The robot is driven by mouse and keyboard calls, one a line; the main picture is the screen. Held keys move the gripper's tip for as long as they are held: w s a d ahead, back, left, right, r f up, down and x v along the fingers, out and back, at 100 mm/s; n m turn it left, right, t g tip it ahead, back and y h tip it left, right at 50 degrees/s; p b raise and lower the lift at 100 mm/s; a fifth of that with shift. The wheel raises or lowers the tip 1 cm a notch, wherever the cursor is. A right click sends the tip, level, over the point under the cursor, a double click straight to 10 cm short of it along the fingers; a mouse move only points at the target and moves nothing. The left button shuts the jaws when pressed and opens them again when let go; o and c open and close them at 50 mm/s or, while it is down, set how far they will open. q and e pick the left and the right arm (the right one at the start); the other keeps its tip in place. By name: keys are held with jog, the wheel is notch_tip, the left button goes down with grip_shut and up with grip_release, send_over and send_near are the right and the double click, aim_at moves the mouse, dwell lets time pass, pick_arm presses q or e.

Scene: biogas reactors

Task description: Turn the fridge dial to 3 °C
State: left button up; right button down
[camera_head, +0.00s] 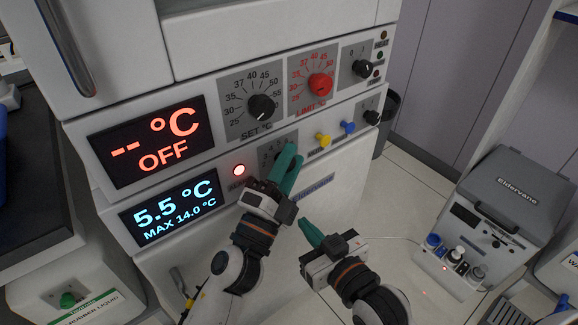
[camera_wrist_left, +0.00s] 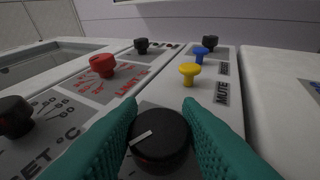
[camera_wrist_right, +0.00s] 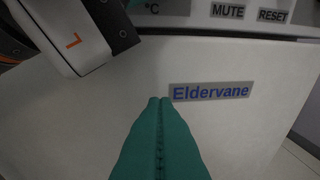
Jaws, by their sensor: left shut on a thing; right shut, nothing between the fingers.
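The fridge dial, a black knob with a white pointer line, shows in the left wrist view (camera_wrist_left: 158,138) between the green fingers of my left gripper (camera_wrist_left: 160,135). In the head view my left gripper (camera_head: 286,168) is at the lower panel and hides the knob and most of its scale. It is shut on the dial. The lower display (camera_head: 172,210) reads 5.5 °C and MAX 14.0 °C. My right gripper (camera_head: 311,233) is shut and empty, apart from the panel, below and to the right of the left one. It also shows in the right wrist view (camera_wrist_right: 160,102).
The upper display (camera_head: 152,142) reads -- °C and OFF. Above sit a black SET knob (camera_head: 261,107) and a red LIMIT knob (camera_head: 320,84). A red light (camera_head: 239,170) glows left of my left gripper. Yellow (camera_head: 323,139) and blue (camera_head: 348,127) knobs are close on its right.

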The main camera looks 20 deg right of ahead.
jog(key=shift+r, duration=0.1)
dwell(0.3)
pick_arm(q)
jog(key=o, duration=0.9)
jog(key=shift+o, duration=0.2)
jog(key=shift+s+a+f, duration=0.15)
jog(key=shift+a, duration=0.05)
jog(key=v, duration=1.1)
jog(key=shift+s+b, duration=0.15)
jog(key=shift+b, duration=0.3)
pick_arm(e)
jog(key=r, duration=0.1)
jog(key=r+t, duration=0.1)
jog(key=r+t+y, duration=0.1)
jog(key=shift+w+a+r, duration=0.15)
jog(key=shift+w+a, duration=0.15)
jog(key=shift+a, duration=0.1)
